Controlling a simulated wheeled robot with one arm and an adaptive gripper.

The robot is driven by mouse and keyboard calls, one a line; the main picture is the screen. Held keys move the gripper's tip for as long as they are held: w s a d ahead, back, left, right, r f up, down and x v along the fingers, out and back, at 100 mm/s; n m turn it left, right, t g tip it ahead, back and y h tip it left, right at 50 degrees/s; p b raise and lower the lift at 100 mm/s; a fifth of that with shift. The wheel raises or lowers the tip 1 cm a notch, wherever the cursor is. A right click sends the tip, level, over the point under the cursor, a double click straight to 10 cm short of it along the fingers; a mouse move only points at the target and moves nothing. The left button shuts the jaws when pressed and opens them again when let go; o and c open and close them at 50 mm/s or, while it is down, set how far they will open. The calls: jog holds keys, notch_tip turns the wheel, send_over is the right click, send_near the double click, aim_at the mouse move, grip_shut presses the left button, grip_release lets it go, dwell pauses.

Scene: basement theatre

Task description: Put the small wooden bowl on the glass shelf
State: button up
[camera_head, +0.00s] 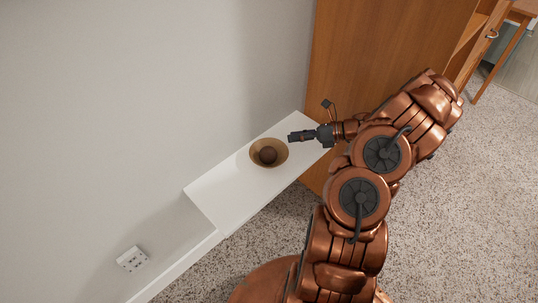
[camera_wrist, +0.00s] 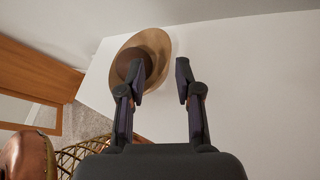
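A tan wooden bowl (camera_head: 282,148) sits on a white shelf (camera_head: 215,194) against the wall, and a darker brown round shape (camera_head: 268,155) shows inside it. I cannot tell whether that is a separate small bowl or a ball. In the wrist view the tan bowl (camera_wrist: 157,42) is ahead of the fingers, partly behind the left finger, with its darker centre (camera_wrist: 133,50). My gripper (camera_head: 292,137) is just right of the bowl in the head view. In the wrist view its two fingers (camera_wrist: 160,68) are apart with nothing visibly held. No clearly transparent glass shelf shows.
A tall wooden cabinet (camera_head: 375,50) stands at the right end of the white shelf. A wall outlet (camera_head: 132,259) is at lower left. Speckled carpet (camera_head: 480,200) lies open to the right. The shelf's left part is bare.

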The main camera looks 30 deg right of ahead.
aim_at(282, 151)
jog(key=shift+d+f, duration=0.2)
jog(key=shift+d, duration=0.1)
jog(key=shift+w+a+f+m, duration=0.1)
jog(key=shift+w+f+m, duration=0.05)
jog(key=shift+m, duration=0.15)
jog(key=shift+b+x, duration=1)
jog(key=shift+x, duration=2.55)
jog(key=shift+f, duration=0.15)
grip_shut()
